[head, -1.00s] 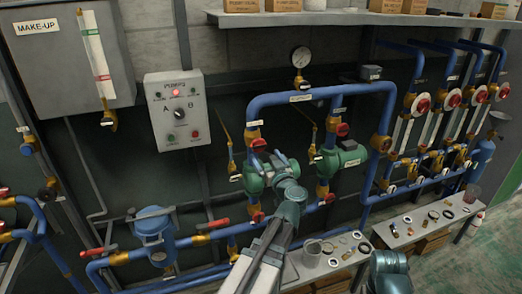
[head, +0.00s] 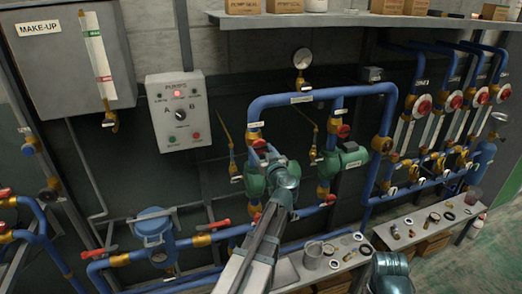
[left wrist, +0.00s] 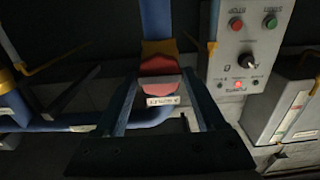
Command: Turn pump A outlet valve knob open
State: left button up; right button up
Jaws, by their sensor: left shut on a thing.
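The pump A outlet valve has a red knob (head: 259,144) on a brass body, on the left riser above a green pump (head: 254,184). In the left wrist view the red knob (left wrist: 158,76) sits between my two fingers, with a blue pipe and a white label close by. My left gripper (head: 267,153) is at the knob in the head view, and its fingers are partly hidden by my own wrist. In the left wrist view my left gripper (left wrist: 158,84) is shut on the knob.
Another green pump (head: 342,159) with a red knob (head: 343,131) stands to the right. A control box (head: 179,112) hangs at the left, with a pressure gauge (head: 302,58) above the pipes. A low bench (head: 375,242) holds small parts. Blue pipes surround my arm.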

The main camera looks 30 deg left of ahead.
pick_arm(q)
jog(key=n, duration=0.4)
jog(key=shift+n, duration=0.3)
jog(key=n, duration=0.3)
jog(key=shift+n, duration=0.7)
jog(key=n, duration=0.4)
jog(key=shift+d+n, duration=0.1)
jog(key=shift+n, duration=0.2)
